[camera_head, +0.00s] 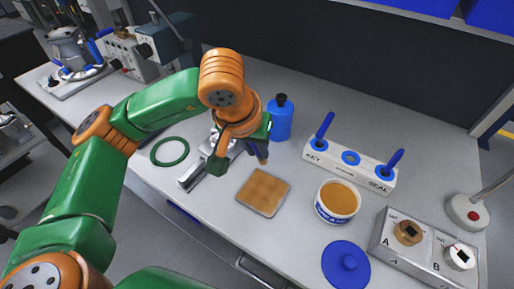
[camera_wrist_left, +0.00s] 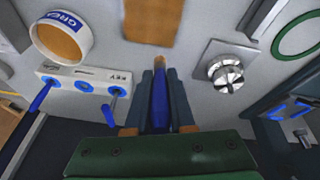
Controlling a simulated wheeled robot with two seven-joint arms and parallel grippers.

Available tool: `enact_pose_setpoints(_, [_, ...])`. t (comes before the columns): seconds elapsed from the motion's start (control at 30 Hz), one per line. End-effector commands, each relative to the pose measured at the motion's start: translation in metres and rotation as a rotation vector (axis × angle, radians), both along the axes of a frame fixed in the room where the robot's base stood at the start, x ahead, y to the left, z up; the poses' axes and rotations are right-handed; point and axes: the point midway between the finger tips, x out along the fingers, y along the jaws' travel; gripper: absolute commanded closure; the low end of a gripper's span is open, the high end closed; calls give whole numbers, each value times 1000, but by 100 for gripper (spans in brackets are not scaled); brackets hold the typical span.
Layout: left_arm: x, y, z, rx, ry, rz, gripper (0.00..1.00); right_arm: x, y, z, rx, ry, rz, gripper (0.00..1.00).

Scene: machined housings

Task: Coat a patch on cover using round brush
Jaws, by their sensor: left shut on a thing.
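My left gripper (camera_head: 258,143) is shut on the round brush (camera_wrist_left: 161,95), which has a blue handle and a tan tip. In the head view the brush (camera_head: 264,156) points down over the table, just beyond a flat tan square (camera_head: 263,192). The square also shows at the top of the left wrist view (camera_wrist_left: 150,20). A silver square part with a round knob (camera_wrist_left: 226,72) lies beside the brush in the wrist view; my gripper mostly hides it in the head view. I cannot tell which of these is the cover. My right gripper is out of view.
An open tub of tan paste (camera_head: 338,201) stands right of the square, its blue lid (camera_head: 346,264) nearer. A white rack (camera_head: 350,167) holds two blue-handled tools around an empty middle ring. A blue bottle (camera_head: 280,120), green ring (camera_head: 170,152) and grey switch box (camera_head: 425,247) are around.

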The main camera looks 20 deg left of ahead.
Motion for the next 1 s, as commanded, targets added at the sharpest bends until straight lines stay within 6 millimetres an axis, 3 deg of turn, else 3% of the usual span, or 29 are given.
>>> enact_pose_setpoints(0.37, [-6,-3,34,0,-1,2,100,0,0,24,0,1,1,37])
enact_pose_setpoints(1.0, [-7,-3,35,1,0,3,100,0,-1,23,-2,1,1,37])
